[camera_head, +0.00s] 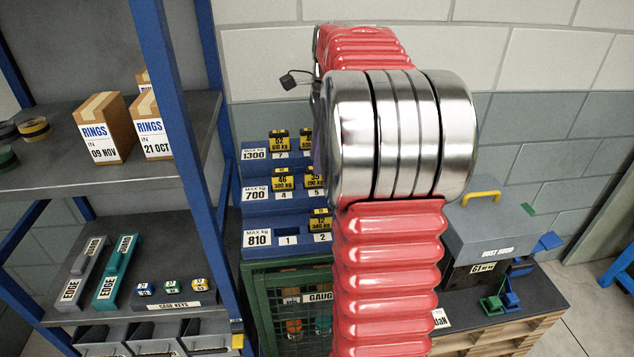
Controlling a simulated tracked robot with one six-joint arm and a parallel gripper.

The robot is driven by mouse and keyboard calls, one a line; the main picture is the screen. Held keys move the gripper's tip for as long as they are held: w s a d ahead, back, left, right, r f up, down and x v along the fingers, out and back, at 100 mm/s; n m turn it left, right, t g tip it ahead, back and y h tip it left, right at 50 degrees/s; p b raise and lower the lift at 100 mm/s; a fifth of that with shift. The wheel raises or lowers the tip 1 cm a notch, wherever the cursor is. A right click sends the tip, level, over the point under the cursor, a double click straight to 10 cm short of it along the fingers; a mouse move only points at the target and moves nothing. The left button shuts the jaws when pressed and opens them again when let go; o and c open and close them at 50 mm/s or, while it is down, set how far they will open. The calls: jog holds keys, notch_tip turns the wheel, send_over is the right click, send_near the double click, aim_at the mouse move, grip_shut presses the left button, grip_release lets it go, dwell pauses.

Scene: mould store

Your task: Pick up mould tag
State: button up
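Several small black and yellow tags printed with numbers and kg weights stand on a blue stepped rack in the middle. On the top step, labelled 1300, is a tag marked 52 (278,140), with another partly seen beside it. On the middle step, labelled 700, is a tag marked 46 (282,179), with another at its right. On the lowest step, labelled 810, one tag (320,221) stands above slot 2, and slot 1 is bare. My red and chrome arm covers the rack's right side. My gripper's fingers do not show.
A blue-framed shelf (174,120) with ring boxes (101,128) and a cage keys block (172,301) is at left. A green mesh cage (263,315) is under the rack. A grey dust hood (492,235) stands on a bench at right, behind my arm.

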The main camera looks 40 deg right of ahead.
aim_at(315, 181)
jog(key=shift+w+a+f, duration=0.1)
jog(key=shift+w+f, duration=0.1)
jog(key=shift+f, duration=1.1)
jog(key=shift+w+f, duration=0.15)
jog(key=shift+f, duration=1.15)
jog(key=shift+c, duration=0.5)
grip_shut()
